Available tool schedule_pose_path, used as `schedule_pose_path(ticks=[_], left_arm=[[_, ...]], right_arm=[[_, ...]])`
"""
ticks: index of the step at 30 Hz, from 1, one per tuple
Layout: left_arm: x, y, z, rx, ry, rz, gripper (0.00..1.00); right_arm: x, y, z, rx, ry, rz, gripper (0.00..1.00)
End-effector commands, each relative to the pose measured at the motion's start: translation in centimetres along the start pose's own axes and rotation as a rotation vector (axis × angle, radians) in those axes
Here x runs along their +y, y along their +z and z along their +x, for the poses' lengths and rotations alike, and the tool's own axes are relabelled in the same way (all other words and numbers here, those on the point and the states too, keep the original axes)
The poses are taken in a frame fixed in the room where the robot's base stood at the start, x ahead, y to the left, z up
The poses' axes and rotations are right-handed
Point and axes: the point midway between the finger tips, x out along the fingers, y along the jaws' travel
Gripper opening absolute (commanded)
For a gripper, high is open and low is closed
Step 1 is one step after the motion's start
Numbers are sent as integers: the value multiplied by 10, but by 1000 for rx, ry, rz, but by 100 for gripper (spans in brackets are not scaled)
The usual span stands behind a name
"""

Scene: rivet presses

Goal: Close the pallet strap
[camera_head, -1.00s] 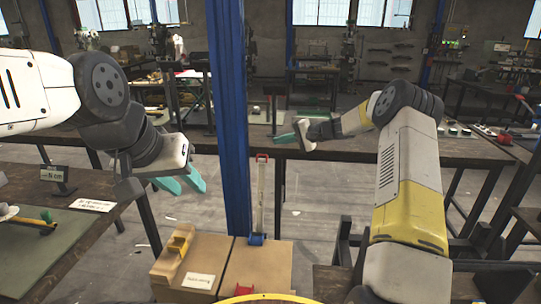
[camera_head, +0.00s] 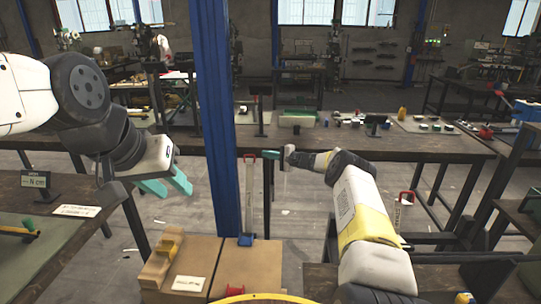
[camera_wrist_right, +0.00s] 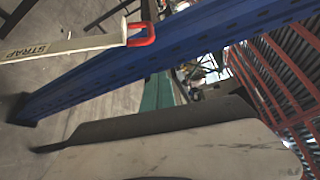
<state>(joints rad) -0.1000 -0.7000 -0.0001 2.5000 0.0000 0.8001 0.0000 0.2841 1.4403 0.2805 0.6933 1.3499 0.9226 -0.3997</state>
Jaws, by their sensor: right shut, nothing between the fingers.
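The strap (camera_head: 249,200) is a pale upright strip with a red handle (camera_head: 248,156) on top and a blue foot (camera_head: 246,239) at the cardboard box (camera_head: 205,258). In the right wrist view the strap (camera_wrist_right: 80,44) is lettered "STRAP" and its red handle (camera_wrist_right: 142,35) is up and left of my fingers. My right gripper (camera_head: 270,154) is shut and empty, just right of the handle; contact cannot be told. Its teal fingers also show in the right wrist view (camera_wrist_right: 158,92). My left gripper (camera_head: 166,186) is open and empty, left of the blue post.
A blue post (camera_head: 216,120) stands just left of the strap. A wooden block (camera_head: 162,258) and a red spool (camera_head: 235,291) are on the box. Another red-handled strip (camera_head: 404,205) stands right of my right forearm. A long workbench (camera_head: 360,145) runs behind.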

Motion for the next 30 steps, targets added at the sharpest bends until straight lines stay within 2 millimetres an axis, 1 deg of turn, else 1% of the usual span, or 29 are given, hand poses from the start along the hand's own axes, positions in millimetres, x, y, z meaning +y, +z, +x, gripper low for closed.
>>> schedule_pose_path(ticks=[1,4,11,20,30], left_arm=[[0,0,0,0,0,0,36],[0,0,0,0,0,0,36],[0,0,0,0,0,0,36],[0,0,0,0,0,0,36],[0,0,0,0,0,0,36]], right_arm=[[1,2,8,-2,0,-3,0],[1,-1,14,1,1,-2,0],[0,1,30,-1,1,-2,0],[-1,10,25,0,-1,3,0],[-2,31,17,0,-1,1,0]])
